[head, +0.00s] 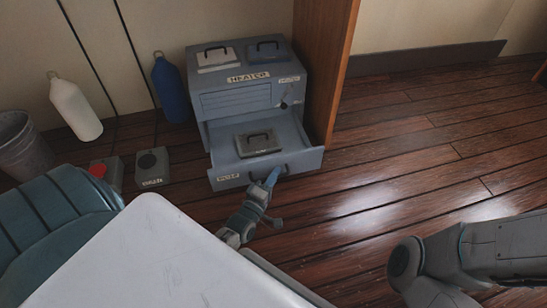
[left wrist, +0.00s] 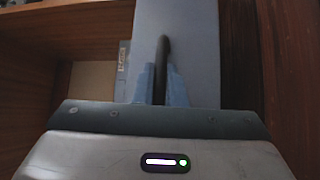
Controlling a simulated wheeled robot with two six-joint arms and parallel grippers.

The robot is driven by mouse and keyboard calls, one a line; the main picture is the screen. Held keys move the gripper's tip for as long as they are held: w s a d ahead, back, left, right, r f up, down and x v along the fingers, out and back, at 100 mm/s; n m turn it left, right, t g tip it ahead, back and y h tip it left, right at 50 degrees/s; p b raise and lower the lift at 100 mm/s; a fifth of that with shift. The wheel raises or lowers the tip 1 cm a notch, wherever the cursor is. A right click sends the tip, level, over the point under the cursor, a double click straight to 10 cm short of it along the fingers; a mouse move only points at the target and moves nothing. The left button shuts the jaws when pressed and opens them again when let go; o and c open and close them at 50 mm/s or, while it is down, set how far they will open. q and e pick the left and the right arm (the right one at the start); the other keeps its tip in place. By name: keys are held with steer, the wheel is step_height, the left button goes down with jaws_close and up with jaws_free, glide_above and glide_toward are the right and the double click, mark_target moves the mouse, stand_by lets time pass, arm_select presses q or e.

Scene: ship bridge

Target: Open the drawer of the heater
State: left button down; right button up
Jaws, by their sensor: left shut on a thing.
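The heater (head: 238,97) is a blue-grey metal box with a "HEATER" label, standing on the floor against the wall. Its lower drawer (head: 224,171) is pulled out toward me, and a grey flat item with a black handle (head: 258,145) lies inside. My left gripper (head: 271,177) is at the drawer front, shut on the dark drawer handle (left wrist: 162,60). In the left wrist view, the blue fingers (left wrist: 160,84) sit on both sides of this handle. My right arm shows at the lower right of the head view, but its gripper is out of the picture.
Two flat items with black handles, one white (head: 215,58) and one blue (head: 268,50), lie on the heater. A wooden panel (head: 322,70) stands close at its right. Bottles (head: 76,108), small boxes (head: 152,167) and a bucket (head: 22,147) are at left. Floor at right is clear.

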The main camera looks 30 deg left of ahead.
arm_select(q)
steer(key=shift+s+d, duration=0.45)
steer(key=shift+d, duration=0.05)
steer(key=c, duration=1.5)
jaws_free()
steer(key=s+f+p, duration=0.1)
steer(key=s+p, duration=0.3)
steer(key=s, duration=0.6)
steer(key=shift+s+d+f, duration=0.25)
steer(key=shift+s+d, duration=0.1)
steer(key=shift+d, duration=0.05)
